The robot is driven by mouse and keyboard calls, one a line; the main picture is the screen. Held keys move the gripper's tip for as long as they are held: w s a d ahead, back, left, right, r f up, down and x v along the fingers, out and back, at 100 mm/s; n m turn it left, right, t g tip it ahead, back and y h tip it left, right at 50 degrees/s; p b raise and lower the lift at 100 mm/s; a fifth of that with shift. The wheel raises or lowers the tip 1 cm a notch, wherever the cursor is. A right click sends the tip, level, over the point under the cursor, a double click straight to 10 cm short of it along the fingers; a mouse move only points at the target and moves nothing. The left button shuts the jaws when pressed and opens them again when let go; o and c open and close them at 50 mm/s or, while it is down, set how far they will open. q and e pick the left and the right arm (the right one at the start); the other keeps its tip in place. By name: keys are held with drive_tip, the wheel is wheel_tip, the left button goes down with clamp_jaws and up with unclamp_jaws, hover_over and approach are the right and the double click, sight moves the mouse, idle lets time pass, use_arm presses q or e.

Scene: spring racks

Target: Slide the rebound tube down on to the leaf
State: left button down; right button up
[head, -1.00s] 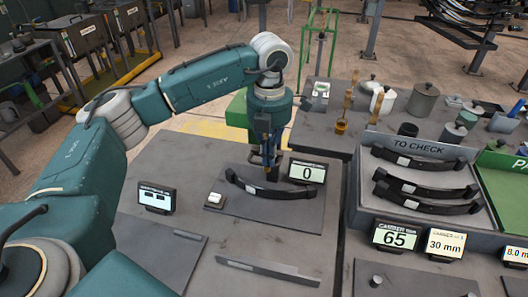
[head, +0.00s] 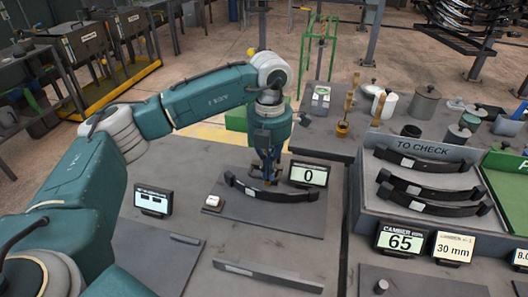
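A black curved leaf (head: 300,196) with a pale label lies on a dark grey plate (head: 290,220) on the left bench. My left gripper (head: 270,178) points straight down at the middle of this leaf, its fingertips right at or just above it. The fingertips are close together and small in view; whether they are shut on something I cannot tell. I cannot make out the rebound tube clearly; the fingers and the leaf may hide it. A display reading 0 (head: 309,174) stands just right of the gripper. My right gripper is out of view.
A grey rack marked TO CHECK (head: 432,152) holds several leaves on the right. Displays reading 65 (head: 400,240) and 30 mm (head: 453,248) stand before it. A small white-topped block (head: 213,202) and another display (head: 153,200) are left of the leaf.

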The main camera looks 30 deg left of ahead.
use_arm(q)
drive_tip(key=shift+f+b, duration=1.2)
drive_tip(key=shift+f, duration=0.65)
drive_tip(key=shift+r+p, duration=0.95)
drive_tip(key=shift+r, duration=0.7)
